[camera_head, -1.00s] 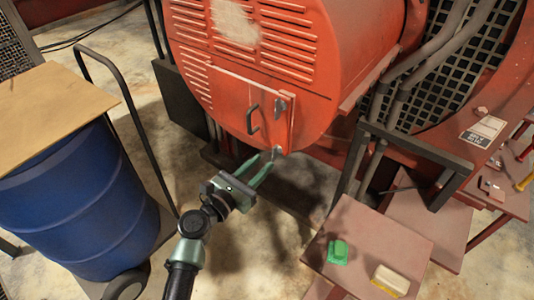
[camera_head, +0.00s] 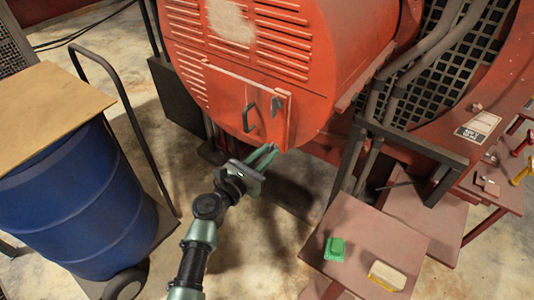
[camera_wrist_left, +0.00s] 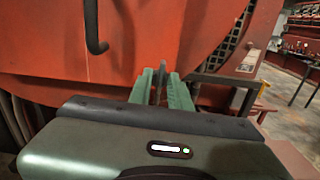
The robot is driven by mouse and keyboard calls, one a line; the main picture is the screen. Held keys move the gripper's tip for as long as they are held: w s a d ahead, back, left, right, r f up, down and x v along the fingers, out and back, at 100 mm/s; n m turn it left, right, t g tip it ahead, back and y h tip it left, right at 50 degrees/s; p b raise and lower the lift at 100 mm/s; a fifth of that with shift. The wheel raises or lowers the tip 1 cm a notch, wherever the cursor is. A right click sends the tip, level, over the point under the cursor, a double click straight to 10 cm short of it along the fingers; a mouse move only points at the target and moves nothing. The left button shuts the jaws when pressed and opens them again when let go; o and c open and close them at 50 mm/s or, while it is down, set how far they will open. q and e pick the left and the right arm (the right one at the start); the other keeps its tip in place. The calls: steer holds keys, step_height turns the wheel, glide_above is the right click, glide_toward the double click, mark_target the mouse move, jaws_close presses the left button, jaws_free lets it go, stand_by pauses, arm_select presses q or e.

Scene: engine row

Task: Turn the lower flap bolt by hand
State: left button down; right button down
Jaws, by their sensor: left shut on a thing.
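The red flap (camera_head: 262,108) is on the front of the round red housing, with a dark curved handle (camera_head: 247,117) and a small grey latch (camera_head: 276,106). The lower flap bolt is at the flap's bottom right corner, mostly hidden by my fingers. My left gripper (camera_head: 268,151) reaches up to that corner with its green fingers close together, shut on the lower flap bolt. In the left wrist view the fingers (camera_wrist_left: 163,80) point at the flap's lower edge, and the bolt between them is hard to make out. My right gripper is not in view.
A blue drum (camera_head: 85,205) with a board (camera_head: 45,95) on top stands at the left, beside a black cart handle.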

arm_select(q)
steer(key=shift+s+f+m+b, duration=0.2)
steer(key=shift+m+b, duration=1.2)
steer(key=shift+m, duration=4.45)
steer(key=shift+w+f+m+b, duration=0.25)
steer(key=shift+m+b, duration=1.2)
steer(key=shift+m, duration=4.45)
steer(key=shift+s+f+m+b, duration=0.3)
steer(key=shift+m+b, duration=1.1)
steer(key=shift+m, duration=4.45)
steer(key=shift+w+f, duration=0.1)
steer(key=shift+w, duration=0.05)
